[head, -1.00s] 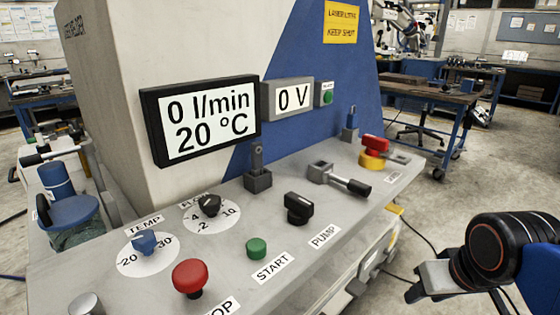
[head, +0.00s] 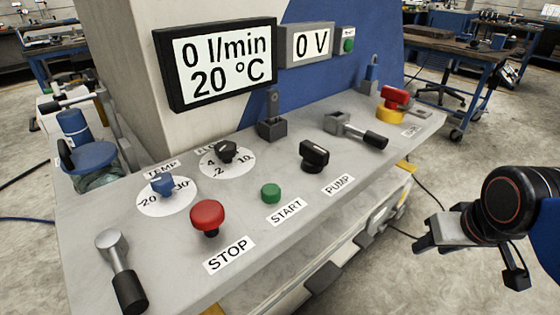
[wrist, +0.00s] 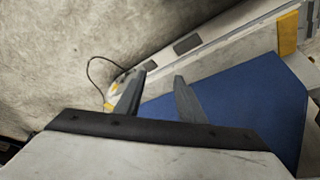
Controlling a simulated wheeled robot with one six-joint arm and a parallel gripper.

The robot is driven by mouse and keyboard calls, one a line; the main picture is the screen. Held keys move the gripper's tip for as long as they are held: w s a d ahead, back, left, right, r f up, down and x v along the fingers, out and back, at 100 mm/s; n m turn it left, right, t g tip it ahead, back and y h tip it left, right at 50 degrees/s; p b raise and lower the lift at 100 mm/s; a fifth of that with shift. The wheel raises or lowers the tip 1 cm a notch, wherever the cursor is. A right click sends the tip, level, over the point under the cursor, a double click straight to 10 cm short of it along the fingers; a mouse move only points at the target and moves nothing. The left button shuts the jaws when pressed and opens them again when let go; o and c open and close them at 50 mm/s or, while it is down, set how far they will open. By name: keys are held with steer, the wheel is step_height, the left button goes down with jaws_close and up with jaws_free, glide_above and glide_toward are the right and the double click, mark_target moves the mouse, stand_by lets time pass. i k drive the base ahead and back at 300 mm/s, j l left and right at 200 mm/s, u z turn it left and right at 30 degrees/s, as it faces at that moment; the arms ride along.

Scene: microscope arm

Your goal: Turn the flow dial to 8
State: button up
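The flow dial (head: 226,151) is a black knob on a white round scale on the grey sloping panel, left of the middle in the head view. The 4, 2 and 10 show on its scale; the knob hides other marks, and I cannot tell its exact setting. The display (head: 216,66) above reads 0 l/min and 20 °C. My gripper (head: 468,262) is at the right of the head view, off the panel's right side and well away from the dial. In the wrist view its two fingers (wrist: 160,84) stand apart with nothing between them.
Around the dial are the blue TEMP knob (head: 162,184), red STOP button (head: 207,216), green START button (head: 270,193), black PUMP knob (head: 314,154) and an upright lever (head: 272,118).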

mark_target(225, 150)
steer(key=k+j+z, duration=0.25)
steer(key=k+j, duration=0.7)
